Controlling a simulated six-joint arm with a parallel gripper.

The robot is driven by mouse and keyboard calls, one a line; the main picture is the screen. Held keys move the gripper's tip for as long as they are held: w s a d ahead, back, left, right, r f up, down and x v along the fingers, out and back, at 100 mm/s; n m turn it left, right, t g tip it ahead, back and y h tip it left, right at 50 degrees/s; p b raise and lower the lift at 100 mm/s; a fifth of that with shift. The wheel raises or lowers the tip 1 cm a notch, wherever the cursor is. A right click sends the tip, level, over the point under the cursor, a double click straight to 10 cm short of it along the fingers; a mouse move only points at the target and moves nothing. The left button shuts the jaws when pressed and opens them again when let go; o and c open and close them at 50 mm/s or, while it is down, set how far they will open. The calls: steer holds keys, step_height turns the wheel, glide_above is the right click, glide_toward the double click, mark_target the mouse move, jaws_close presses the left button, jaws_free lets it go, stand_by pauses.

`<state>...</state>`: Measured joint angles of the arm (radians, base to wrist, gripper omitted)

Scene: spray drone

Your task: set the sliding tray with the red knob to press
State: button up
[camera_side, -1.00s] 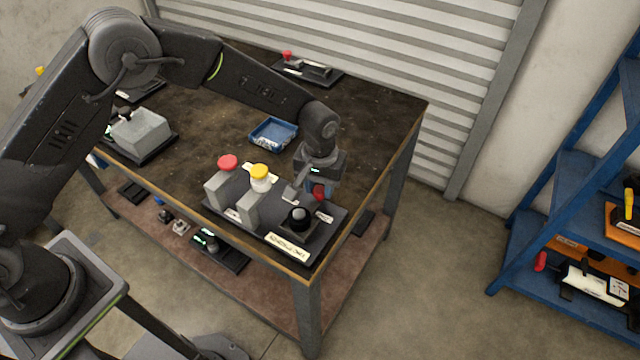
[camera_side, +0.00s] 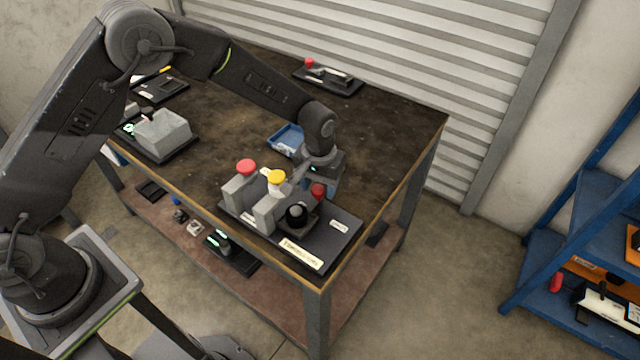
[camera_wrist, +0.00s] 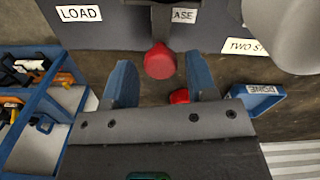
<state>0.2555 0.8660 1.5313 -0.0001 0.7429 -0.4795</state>
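The sliding tray (camera_side: 309,221) is a dark block carrying a round black part, on a black base plate (camera_side: 335,240) at the table's front. It stands just right of the station with the yellow cap (camera_side: 277,177). The tray's red knob (camera_side: 318,190) is at its far side, under my gripper (camera_side: 325,187). In the wrist view the red knob (camera_wrist: 160,62) lies between my two blue fingertips (camera_wrist: 160,75), which are apart with a gap on each side.
A red-capped station (camera_side: 246,168) stands left of the yellow one. A blue bin (camera_side: 284,139) is behind my gripper, and a grey block (camera_side: 163,132) sits farther left. Another device (camera_side: 330,80) with a red knob is at the back.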

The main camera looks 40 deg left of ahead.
steer(key=shift+o, duration=0.4)
step_height(320, 180, up, 14)
stand_by(0.4)
steer(key=shift+f, duration=0.1)
step_height(320, 180, down, 14)
steer(key=n, duration=0.5)
steer(key=shift+s, duration=0.15)
stand_by(0.3)
